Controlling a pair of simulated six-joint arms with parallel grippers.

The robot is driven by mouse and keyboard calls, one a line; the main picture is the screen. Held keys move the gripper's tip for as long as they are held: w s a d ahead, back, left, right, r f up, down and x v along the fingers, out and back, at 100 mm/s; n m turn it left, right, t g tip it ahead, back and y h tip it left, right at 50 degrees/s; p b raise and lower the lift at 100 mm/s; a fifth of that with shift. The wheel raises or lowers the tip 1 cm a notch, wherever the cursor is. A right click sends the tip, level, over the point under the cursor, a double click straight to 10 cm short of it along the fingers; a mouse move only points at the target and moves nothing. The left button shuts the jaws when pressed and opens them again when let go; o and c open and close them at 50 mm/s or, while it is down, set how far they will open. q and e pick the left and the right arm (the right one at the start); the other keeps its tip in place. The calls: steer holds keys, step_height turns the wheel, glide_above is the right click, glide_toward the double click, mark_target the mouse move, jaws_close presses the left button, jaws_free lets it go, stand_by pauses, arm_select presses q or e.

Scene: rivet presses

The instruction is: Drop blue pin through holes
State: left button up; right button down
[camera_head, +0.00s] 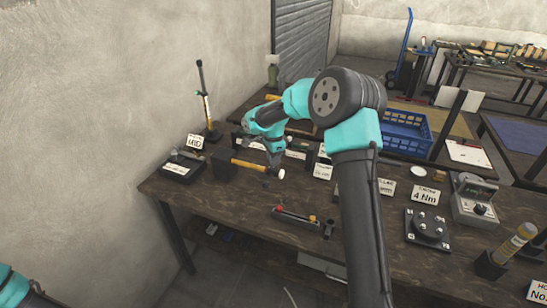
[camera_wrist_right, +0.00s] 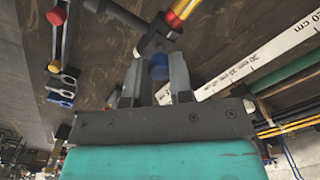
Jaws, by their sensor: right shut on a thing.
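My right gripper (camera_head: 274,165) reaches down over the left part of the workbench (camera_head: 240,203), beside a yellow-handled tool (camera_head: 249,165). In the right wrist view, its fingers (camera_wrist_right: 156,78) are shut on a blue pin (camera_wrist_right: 159,68), whose blue end shows between them. A dark grey piece (camera_wrist_right: 154,45) lies just beyond the fingertips; I cannot tell if the pin touches it. Any holes are hidden or too small to make out. My left gripper is out of view; only a bit of my left arm shows at the lower left.
A red-and-grey fixture (camera_head: 296,217) lies near the front edge. A black stand (camera_head: 203,95) rises at the left beside the wall. A white ruler (camera_wrist_right: 258,62) shows in the wrist view.

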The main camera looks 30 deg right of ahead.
steer(key=shift+f, duration=1.1)
steer(key=c, duration=0.9)
jaws_free()
steer(key=shift+r, duration=0.15)
step_height(320, 180, up, 17)
steer(key=shift+r, duration=0.1)
stand_by(0.5)
